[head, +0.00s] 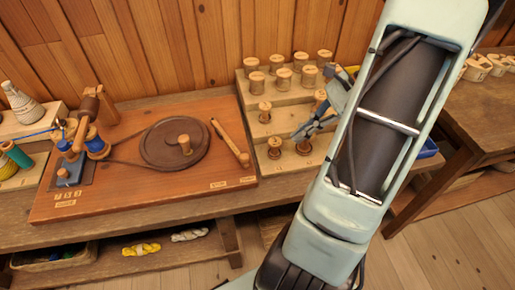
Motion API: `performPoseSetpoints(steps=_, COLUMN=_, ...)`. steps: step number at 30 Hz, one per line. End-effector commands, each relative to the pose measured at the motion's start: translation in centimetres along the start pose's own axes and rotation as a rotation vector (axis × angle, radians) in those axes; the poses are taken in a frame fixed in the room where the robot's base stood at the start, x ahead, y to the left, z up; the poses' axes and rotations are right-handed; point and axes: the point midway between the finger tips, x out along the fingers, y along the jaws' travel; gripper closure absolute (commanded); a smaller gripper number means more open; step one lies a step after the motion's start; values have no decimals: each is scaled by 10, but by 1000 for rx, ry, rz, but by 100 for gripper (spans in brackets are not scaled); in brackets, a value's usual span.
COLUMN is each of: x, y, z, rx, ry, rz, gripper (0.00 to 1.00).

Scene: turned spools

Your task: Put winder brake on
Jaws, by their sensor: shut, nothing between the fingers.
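A bobbin winder stands on a reddish-brown wooden board (130,185). Its dark round wheel (160,152) carries an upright wooden knob (184,144). A light wooden lever (226,138), which looks like the winder brake, lies right of the wheel, slanting from upper left to lower right, with a small round end at the lower right. Two small labels (218,185) are on the board below it; I cannot read them. My gripper (297,133) is shut and empty, right of the lever and apart from it, over the stepped spool rack.
The stepped rack (246,92) holds several turned spools (284,78). Blue-wound bobbins (96,143) and a spindle stand at the board's left. A cone of thread (22,102) is at far left. Yellow yarn (141,249) lies on the lower shelf. My arm hides the rack's right part.

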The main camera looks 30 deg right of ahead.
Motion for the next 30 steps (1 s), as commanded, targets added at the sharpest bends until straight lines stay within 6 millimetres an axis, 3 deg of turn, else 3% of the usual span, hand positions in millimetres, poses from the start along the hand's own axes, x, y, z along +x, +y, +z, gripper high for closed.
performPoseSetpoints(steps=5, x=-6, y=-9, z=0, rx=43, ry=-35, rz=-44, gripper=100)
performPoseSetpoints(steps=17, x=-2, y=-9, z=1, rx=42, ry=-36, rz=-42, gripper=100)
performPoseSetpoints(steps=23, x=27, y=-9, z=2, rx=41, ry=-37, rz=-38, gripper=100)
performPoseSetpoints(steps=30, x=80, y=-11, z=3, rx=42, ry=-37, rz=-38, gripper=100)
